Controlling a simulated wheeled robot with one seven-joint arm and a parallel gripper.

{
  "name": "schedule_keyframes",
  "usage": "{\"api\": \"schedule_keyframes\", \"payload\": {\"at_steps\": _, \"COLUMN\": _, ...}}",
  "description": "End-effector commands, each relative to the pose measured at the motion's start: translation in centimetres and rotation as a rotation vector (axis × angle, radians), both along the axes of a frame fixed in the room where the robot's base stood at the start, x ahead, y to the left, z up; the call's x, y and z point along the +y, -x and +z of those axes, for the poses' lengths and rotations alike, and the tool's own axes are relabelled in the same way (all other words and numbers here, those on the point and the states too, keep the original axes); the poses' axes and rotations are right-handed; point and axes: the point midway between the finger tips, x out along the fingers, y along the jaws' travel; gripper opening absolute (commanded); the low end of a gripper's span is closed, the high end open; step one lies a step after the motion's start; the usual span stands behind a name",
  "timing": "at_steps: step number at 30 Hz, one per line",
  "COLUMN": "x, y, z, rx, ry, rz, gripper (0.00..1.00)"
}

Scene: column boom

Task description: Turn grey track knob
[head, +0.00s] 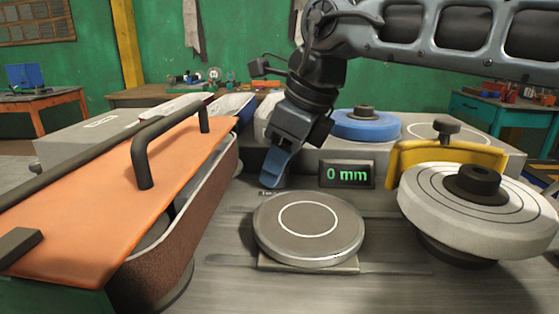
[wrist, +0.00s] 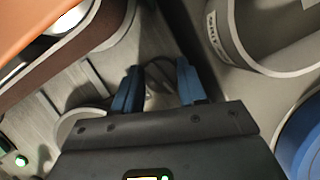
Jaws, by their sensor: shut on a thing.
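My gripper (head: 274,178) reaches down to the flat grey top of the sanding machine, between the belt unit and the green display. In the wrist view its two blue fingers (wrist: 158,66) stand a little apart, with a small dark grey piece (wrist: 157,76) between them. This piece appears to be the grey track knob, and the gripper is shut on it. Most of the knob is hidden by the fingers, and in the head view it is hidden behind the gripper. A small, partly covered label (head: 270,193) lies just in front of the fingertips.
The orange belt cover (head: 110,200) with its dark handle (head: 165,135) stands close on the left. The display (head: 346,174) reads 0 mm. A round grey plate (head: 308,228) lies in front, a grey disc (head: 430,205) at right, and a blue disc (head: 365,127) behind.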

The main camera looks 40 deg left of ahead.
Motion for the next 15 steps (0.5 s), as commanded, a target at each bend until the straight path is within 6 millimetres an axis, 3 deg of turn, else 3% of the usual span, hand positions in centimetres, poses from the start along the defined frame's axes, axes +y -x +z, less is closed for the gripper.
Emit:
{"api": "schedule_keyframes", "payload": {"at_steps": 1, "x": 0.04, "y": -0.1, "z": 0.11, "rx": -0.003, "ry": -0.003, "rz": -0.001, "gripper": 0.11}}
{"api": "schedule_keyframes", "payload": {"at_steps": 2, "x": 0.04, "y": -0.1, "z": 0.11, "rx": -0.003, "ry": -0.003, "rz": -0.001, "gripper": 0.42}}
{"api": "schedule_keyframes", "payload": {"at_steps": 3, "x": 0.04, "y": -0.1, "z": 0.11, "rx": -0.003, "ry": -0.003, "rz": -0.001, "gripper": 0.46}}
{"api": "schedule_keyframes", "payload": {"at_steps": 9, "x": 0.02, "y": -0.05, "z": 0.06, "rx": -0.002, "ry": -0.002, "rz": -0.001, "gripper": 0.65}}
{"api": "schedule_keyframes", "payload": {"at_steps": 15, "x": 0.0, "y": -0.03, "z": 0.03, "rx": -0.001, "ry": -0.001, "rz": -0.002, "gripper": 0.66}}
